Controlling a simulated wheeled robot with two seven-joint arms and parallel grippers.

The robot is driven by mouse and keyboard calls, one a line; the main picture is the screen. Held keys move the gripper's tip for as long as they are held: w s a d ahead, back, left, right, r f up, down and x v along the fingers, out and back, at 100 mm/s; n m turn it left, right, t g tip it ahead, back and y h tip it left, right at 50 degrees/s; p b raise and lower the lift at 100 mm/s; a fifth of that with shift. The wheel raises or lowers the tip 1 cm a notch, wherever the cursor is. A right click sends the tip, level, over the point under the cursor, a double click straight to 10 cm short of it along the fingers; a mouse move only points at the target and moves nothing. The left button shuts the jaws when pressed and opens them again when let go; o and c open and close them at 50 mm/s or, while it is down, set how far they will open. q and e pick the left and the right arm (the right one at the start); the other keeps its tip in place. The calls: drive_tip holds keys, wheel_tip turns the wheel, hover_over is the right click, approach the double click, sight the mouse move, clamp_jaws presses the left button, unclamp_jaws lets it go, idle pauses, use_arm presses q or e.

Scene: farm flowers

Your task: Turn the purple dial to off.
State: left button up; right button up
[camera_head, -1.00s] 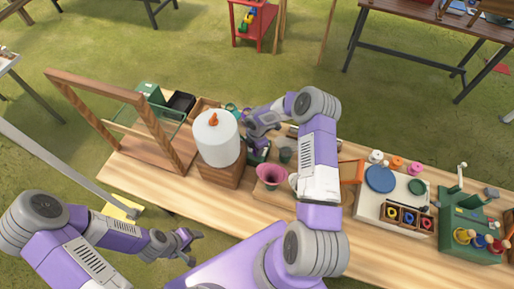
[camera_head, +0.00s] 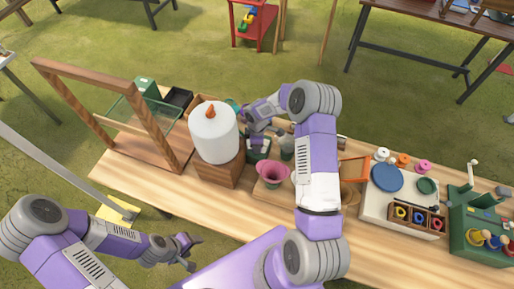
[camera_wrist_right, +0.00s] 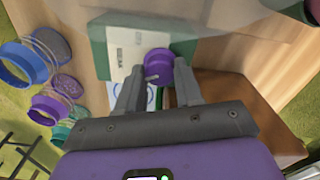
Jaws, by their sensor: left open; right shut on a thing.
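The purple dial (camera_wrist_right: 158,66) has a small grey pointer and sits on a green device (camera_wrist_right: 98,45) with a white labelled face (camera_wrist_right: 126,48). In the right wrist view the dial is between the fingertips of my right gripper (camera_wrist_right: 157,82), which is shut on it. In the head view the green device (camera_head: 258,156) stands on the table just right of the white tank, under my right gripper (camera_head: 250,128). The lettering on the face is too small to read. My left gripper (camera_head: 190,250) is open and empty, low in front of the table.
A white tank (camera_head: 214,135) on a wooden block (camera_head: 220,170) stands close left of the device. A pink funnel (camera_head: 273,173) is in front of it. A wooden frame (camera_head: 70,100) stands at the left. A white board (camera_head: 375,205) and green stand (camera_head: 465,235) are at the right.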

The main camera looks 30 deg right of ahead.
drive_tip(key=shift+m+b, duration=1.25)
drive_tip(key=shift+m, duration=0.65)
drive_tip(key=o, duration=1)
drive_tip(key=shift+o, duration=0.2)
drive_tip(key=shift+r, duration=3.85)
